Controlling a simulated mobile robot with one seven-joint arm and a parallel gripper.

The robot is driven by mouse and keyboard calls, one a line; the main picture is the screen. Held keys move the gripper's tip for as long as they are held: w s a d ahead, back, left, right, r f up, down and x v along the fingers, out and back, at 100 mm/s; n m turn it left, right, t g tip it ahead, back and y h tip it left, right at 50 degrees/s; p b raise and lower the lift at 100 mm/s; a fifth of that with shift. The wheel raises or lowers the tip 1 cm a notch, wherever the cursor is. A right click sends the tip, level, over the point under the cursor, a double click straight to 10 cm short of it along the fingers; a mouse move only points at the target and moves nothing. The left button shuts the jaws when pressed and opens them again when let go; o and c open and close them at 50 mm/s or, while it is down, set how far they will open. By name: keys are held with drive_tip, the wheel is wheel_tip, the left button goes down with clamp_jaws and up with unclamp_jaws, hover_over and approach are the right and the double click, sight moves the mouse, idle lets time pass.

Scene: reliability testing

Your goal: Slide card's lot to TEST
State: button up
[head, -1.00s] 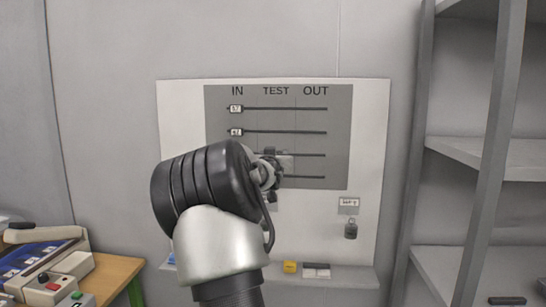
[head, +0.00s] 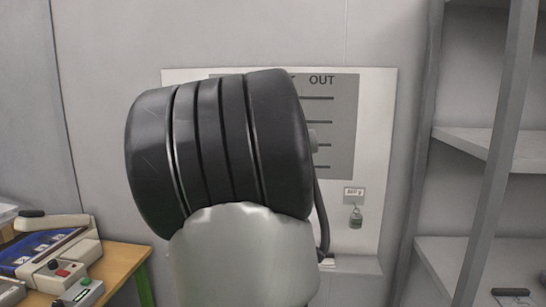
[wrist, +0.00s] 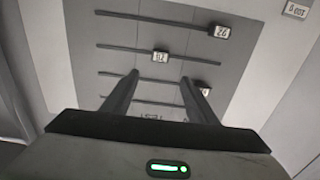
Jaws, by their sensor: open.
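The board (head: 345,125) on the wall shows "OUT" at its top right; my arm hides most of it in the head view. In the wrist view the board (wrist: 80,25) appears turned over, with several dark rails. One numbered tag (wrist: 219,32) sits at the right end of the upper rail. Another tag (wrist: 160,56) sits mid-way along the rail below. A third tag (wrist: 205,91) is partly behind a finger, to the right. My gripper (wrist: 160,75) is open, its fingers pointing at the board with nothing between them. A small labelled card (head: 354,194) is at the board's lower right.
A padlock-like item (head: 355,217) hangs below the card. Grey shelving (head: 480,145) stands to the right. A wooden bench (head: 124,262) with a blue-and-beige device (head: 45,250) is at the lower left. A ledge (head: 355,265) runs under the board.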

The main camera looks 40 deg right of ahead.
drive_tip(key=shift+p+v, duration=0.35)
drive_tip(key=shift+v, duration=1.95)
